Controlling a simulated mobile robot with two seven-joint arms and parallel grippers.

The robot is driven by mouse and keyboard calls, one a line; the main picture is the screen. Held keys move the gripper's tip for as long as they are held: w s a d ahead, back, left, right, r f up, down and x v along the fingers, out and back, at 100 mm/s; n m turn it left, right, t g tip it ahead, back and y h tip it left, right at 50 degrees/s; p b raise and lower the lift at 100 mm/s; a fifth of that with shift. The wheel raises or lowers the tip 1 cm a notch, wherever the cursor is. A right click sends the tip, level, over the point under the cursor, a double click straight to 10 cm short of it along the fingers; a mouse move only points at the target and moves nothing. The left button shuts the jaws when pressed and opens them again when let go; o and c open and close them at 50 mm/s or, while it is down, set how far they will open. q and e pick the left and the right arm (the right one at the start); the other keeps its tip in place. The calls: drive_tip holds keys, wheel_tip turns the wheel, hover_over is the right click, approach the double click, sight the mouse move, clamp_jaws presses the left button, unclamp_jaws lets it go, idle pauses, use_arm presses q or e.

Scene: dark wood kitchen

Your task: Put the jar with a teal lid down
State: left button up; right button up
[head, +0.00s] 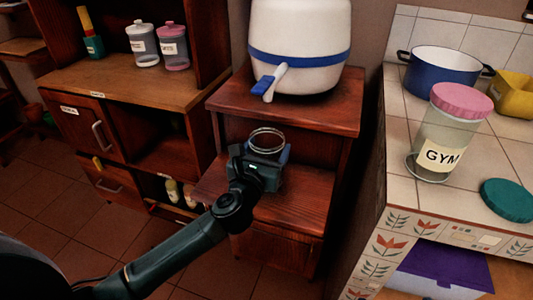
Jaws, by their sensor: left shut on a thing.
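My left gripper (262,163) is shut on a clear glass jar, whose round rim (267,134) shows above the fingers. I see no lid on this jar; its lower part is hidden by the gripper. The gripper holds it in front of the wooden stand, above the lower shelf; I cannot tell if it touches the shelf. A round teal lid (508,201) lies on the tiled counter at the right. My right gripper is not in view.
A clear jar labelled GYM with a pink lid (462,101) stands on the tiled counter (405,205), near a blue pot (440,78) and a yellow container (515,93). A white dispenser (300,40) stands on the wooden stand (338,116). Two lidded jars (143,46) (173,50) stand on the left cabinet.

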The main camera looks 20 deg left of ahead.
use_arm(q)
drive_tip(key=shift+f, duration=0.1)
drive_tip(key=o, duration=1)
drive_tip(key=shift+f, duration=0.1)
drive_tip(key=o, duration=0.4)
